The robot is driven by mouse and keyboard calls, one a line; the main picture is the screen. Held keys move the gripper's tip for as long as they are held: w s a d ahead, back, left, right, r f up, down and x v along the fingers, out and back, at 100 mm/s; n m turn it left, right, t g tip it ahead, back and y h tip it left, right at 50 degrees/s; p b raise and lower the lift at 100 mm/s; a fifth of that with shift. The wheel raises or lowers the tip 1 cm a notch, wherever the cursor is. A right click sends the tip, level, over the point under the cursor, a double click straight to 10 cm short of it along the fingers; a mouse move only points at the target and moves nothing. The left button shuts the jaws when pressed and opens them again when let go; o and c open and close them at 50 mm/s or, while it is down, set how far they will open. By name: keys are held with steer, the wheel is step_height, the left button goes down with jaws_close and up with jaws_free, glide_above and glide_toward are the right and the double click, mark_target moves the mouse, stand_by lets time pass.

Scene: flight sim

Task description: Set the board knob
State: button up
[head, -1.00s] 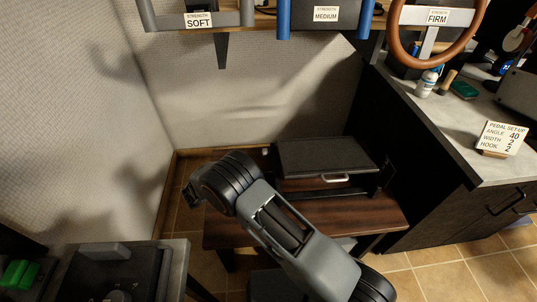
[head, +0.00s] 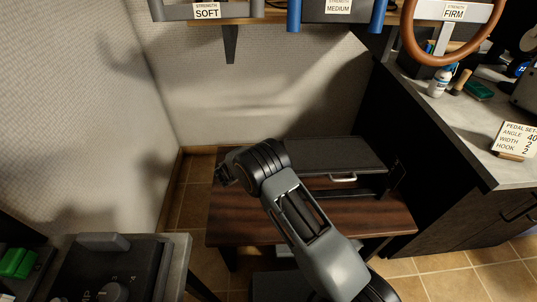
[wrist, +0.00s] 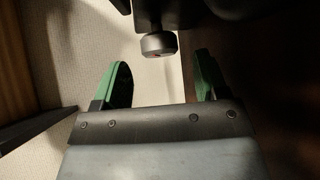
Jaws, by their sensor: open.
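My gripper (head: 222,174) is at the left end of the dark flat board (head: 345,156) on the wooden bench. In the wrist view my gripper (wrist: 160,64) is open, with its two green fingers apart.
The dark wood bench (head: 370,222) stands under the board. A black box with a numbered dial (head: 114,291) is at lower left. A card reading angle 40, width 2, hook 2 (head: 514,139) stands on the right counter. A wall shelf with strength labels is above.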

steer(key=shift+x, duration=1.4)
steer(key=shift+c, duration=0.2)
steer(key=c, duration=0.9)
steer(key=shift+d, duration=0.1)
steer(key=shift+r, duration=0.1)
